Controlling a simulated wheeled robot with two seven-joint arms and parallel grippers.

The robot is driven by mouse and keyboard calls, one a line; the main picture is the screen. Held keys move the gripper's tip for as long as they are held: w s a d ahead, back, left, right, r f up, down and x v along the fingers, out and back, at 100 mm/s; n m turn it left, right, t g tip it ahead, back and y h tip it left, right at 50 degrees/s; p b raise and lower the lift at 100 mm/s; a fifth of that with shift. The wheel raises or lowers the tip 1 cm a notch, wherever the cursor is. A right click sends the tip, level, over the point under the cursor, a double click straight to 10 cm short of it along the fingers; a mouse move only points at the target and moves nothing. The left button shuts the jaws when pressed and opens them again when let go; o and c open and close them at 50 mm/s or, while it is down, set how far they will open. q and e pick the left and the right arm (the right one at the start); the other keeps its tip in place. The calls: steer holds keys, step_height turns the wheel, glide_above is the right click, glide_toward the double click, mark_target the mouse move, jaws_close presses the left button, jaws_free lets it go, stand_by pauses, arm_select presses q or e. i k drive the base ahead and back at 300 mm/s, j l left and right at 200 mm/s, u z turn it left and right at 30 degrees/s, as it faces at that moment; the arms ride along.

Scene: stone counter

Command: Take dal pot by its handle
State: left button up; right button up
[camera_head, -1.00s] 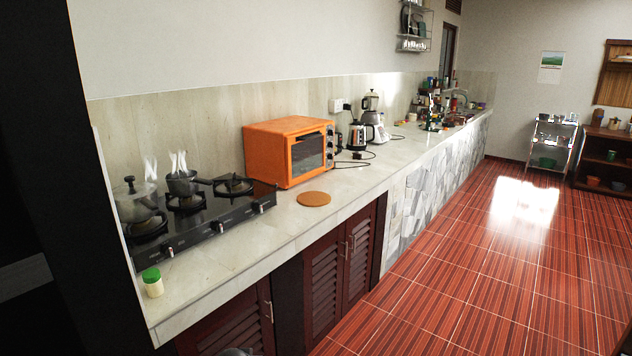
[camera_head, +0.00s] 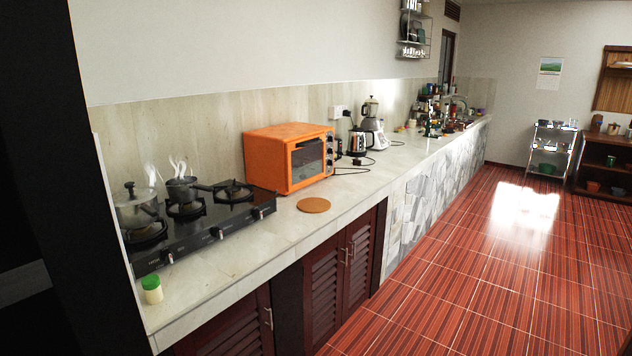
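A small dark pot (camera_head: 181,190) with a long handle (camera_head: 205,187) pointing right sits on the middle burner of the black gas stove (camera_head: 195,243), with steam above it. A larger lidded grey pot (camera_head: 135,210) stands on the left burner, also steaming. The frames do not show what is in either pot, so I cannot tell for certain which holds dal; only the small one shows a long handle. Neither of my grippers is in view.
The right burner (camera_head: 233,191) is bare. A green-capped jar (camera_head: 152,290) stands at the stove's front left. An orange oven (camera_head: 288,160) and a round cork mat (camera_head: 313,205) are to the right. The stone counter (camera_head: 270,235) is clear before the mat. The tiled floor (camera_head: 450,270) is open.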

mark_target(144, 215)
steer(key=i+l+u, duration=0.1)
steer(key=u, duration=0.3)
steer(key=i+l+u, duration=0.1)
steer(key=l+u, duration=0.45)
steer(key=u, duration=0.3)
steer(key=i+l, duration=0.05)
